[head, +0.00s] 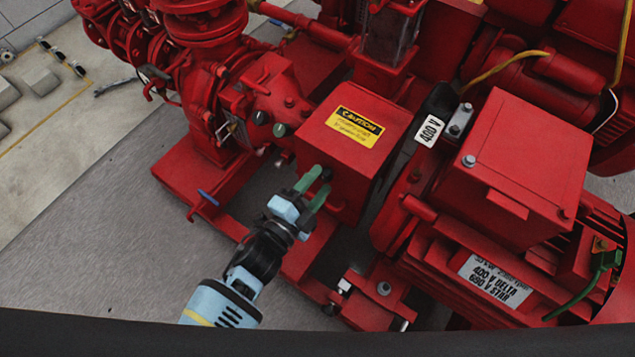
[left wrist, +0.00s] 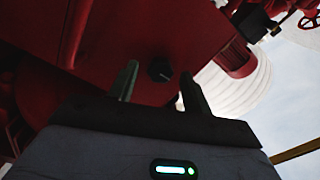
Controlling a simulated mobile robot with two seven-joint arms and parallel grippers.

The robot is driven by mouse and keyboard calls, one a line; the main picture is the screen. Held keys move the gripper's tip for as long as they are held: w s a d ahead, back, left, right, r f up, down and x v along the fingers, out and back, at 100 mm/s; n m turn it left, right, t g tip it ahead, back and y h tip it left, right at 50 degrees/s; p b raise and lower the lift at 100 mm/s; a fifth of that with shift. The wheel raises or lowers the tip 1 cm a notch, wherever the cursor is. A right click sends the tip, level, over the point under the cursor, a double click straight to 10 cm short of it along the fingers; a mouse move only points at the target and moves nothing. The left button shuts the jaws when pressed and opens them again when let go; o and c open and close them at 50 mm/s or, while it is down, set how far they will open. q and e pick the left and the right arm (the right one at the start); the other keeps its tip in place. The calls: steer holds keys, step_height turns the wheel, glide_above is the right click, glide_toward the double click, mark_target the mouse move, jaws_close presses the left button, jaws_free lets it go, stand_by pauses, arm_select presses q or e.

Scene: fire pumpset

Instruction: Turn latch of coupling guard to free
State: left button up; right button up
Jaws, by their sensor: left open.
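The coupling guard (head: 328,142) is a red box with a yellow caution label, between the pump and the motor in the head view. Its latch (head: 326,174) is a small dark knob on the near face, partly hidden by my fingers. In the left wrist view the round black latch (left wrist: 159,70) lies between the two fingertips on the red guard face (left wrist: 150,35). My left gripper (head: 322,180) has green fingers, open, one on each side of the latch. I cannot tell whether they touch it. My right gripper is in neither view.
The red motor (head: 520,180) with its terminal box stands right of the guard. Red pump casing and pipes (head: 265,100) stand at left, with a small blue-handled valve (head: 208,197) low down. The red base frame runs below. Grey floor (head: 90,240) is free at left.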

arm_select(q)
steer(key=shift+w+d, duration=0.1)
steer(key=shift+w, duration=0.1)
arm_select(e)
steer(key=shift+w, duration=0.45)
arm_select(q)
steer(key=c, duration=1)
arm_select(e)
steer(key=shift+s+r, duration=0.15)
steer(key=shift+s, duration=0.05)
